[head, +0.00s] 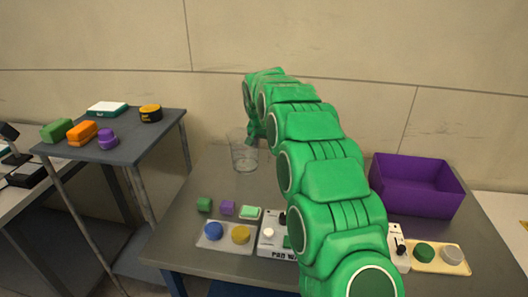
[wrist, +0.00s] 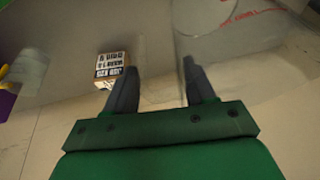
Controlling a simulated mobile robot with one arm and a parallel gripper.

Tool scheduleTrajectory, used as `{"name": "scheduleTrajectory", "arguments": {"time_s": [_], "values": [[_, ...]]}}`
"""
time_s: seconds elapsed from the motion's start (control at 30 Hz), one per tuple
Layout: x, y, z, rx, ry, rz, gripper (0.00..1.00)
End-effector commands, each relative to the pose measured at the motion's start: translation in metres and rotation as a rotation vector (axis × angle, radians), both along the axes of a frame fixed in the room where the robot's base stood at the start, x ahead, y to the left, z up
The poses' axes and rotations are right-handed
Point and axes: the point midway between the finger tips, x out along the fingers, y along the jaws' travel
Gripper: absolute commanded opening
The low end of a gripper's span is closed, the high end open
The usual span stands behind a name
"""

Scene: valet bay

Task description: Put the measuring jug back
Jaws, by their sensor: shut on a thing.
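The measuring jug (head: 243,155) is a clear, see-through vessel near the back left of the grey table (head: 175,240). In the wrist view the jug (wrist: 232,25) shows at the upper right, with red markings on its wall. My gripper (head: 253,138) reaches down at the jug's far right side, its fingers largely hidden by my green arm. In the wrist view my gripper (wrist: 158,85) has two dark fingers standing some way apart, shut on the jug; the gripped part is too clear to make out. I cannot tell whether the jug's base touches the table.
A purple bin (head: 416,186) stands at the right. Control panels with coloured buttons (head: 226,234) line the front edge. A small printed box (wrist: 112,66) lies near the fingers in the wrist view. A side table (head: 125,140) at left carries several coloured items.

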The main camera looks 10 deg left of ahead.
Motion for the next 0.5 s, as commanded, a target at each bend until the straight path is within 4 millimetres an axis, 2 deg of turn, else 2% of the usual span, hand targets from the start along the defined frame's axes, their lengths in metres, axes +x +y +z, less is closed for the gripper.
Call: {"name": "scheduleTrajectory", "arguments": {"time_s": [0.3, 0.5], "values": [[0.0, 0.001, -0.032, -0.002, 0.005, 0.001, 0.02], [0.001, 0.001, -0.034, -0.001, 0.002, 0.001, 0.02]]}}
